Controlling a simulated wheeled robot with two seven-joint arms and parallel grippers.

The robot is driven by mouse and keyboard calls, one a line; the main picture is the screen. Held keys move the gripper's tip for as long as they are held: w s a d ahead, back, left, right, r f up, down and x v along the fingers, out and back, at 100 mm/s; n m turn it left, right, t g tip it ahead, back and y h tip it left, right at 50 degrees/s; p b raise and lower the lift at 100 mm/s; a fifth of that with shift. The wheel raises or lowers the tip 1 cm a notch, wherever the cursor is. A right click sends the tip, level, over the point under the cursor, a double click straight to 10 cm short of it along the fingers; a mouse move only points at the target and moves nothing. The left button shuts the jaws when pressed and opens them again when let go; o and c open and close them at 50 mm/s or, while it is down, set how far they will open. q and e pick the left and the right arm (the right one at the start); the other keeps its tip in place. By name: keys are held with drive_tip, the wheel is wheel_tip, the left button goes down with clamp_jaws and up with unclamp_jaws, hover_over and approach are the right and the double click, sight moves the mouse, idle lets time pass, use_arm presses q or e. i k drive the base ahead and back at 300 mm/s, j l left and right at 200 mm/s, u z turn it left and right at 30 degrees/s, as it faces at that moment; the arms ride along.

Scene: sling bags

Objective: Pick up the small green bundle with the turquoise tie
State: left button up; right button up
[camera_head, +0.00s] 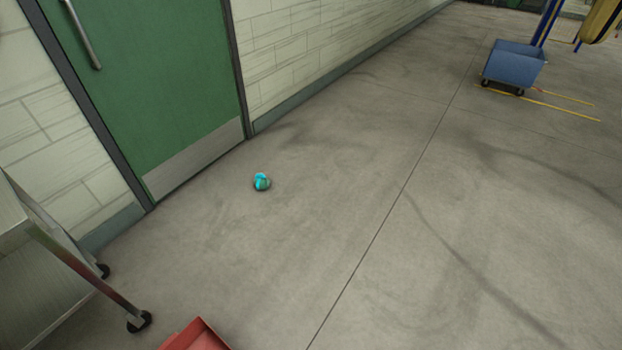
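A small bundle (261,182), turquoise on top and darker green-grey below, lies on the concrete floor in the head view, left of the middle. It is too small to make out its tie clearly. It sits a short way out from the green door, with bare floor around it. Neither of my grippers shows in the head view.
A green door (150,80) in a pale block wall is at the left. A wheeled metal cart (70,265) stands at lower left, beside a red bin (197,336). A blue wheeled cart (515,65) is far right. The floor (400,230) between is clear.

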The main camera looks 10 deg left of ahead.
sight(260, 181)
drive_tip(key=i+l+z, duration=0.15)
drive_tip(key=i+l, duration=0.2)
drive_tip(key=i, duration=0.15)
drive_tip(key=i+l+z, duration=0.15)
drive_tip(key=i+l, duration=0.15)
drive_tip(key=i, duration=0.2)
drive_tip(key=i+j+u, duration=0.25)
drive_tip(key=i+u, duration=0.2)
drive_tip(key=i, duration=0.25)
drive_tip(key=i+u, duration=0.45)
drive_tip(key=i, duration=0.25)
drive_tip(key=i+l+u, duration=0.4)
drive_tip(key=i, duration=0.25)
drive_tip(key=i+j, duration=0.05)
drive_tip(key=j, duration=0.05)
